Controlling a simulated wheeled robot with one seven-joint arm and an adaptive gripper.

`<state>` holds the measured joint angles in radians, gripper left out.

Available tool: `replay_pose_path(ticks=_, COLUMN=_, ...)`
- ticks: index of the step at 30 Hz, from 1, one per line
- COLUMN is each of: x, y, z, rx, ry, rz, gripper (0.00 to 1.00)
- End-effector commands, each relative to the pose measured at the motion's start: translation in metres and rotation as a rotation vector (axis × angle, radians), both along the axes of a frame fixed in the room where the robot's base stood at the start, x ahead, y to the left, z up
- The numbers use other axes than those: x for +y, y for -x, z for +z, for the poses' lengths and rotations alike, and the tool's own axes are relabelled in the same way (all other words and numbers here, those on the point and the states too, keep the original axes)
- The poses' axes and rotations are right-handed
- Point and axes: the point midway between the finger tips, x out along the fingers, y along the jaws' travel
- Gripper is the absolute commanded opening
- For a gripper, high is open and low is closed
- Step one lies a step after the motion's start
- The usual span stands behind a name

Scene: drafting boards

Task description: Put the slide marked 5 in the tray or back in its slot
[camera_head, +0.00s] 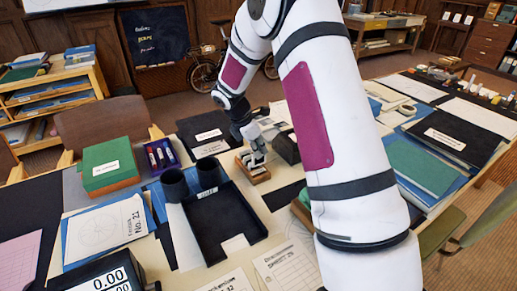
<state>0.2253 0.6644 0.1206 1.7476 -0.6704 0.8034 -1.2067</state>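My gripper (256,157) is at a small wooden slotted holder (259,178) near the middle of the desk. Its fingers are low over the holder, among small pale pieces that may be slides. I cannot tell whether the fingers are open or shut, or whether they touch a slide. No number 5 can be read at this size. A black open tray (201,226) lies in front and to the left of the holder, with a white label at its back edge and a pale patch near its front edge.
Two dark cups (174,184) stand behind the tray. A green box (107,160) and a purple case (161,156) are at the left. A dark block (286,148) stands close right of the holder. A digital display (104,281) is front left. My arm hides much of the right-centre desk.

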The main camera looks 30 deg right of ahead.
Motion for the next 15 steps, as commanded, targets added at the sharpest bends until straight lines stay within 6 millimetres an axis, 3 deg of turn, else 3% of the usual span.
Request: replay_pose_path(ticks=15, x=0.000, y=-0.001, z=-0.038, rx=0.001, ry=0.001, rz=0.001, gripper=0.00)
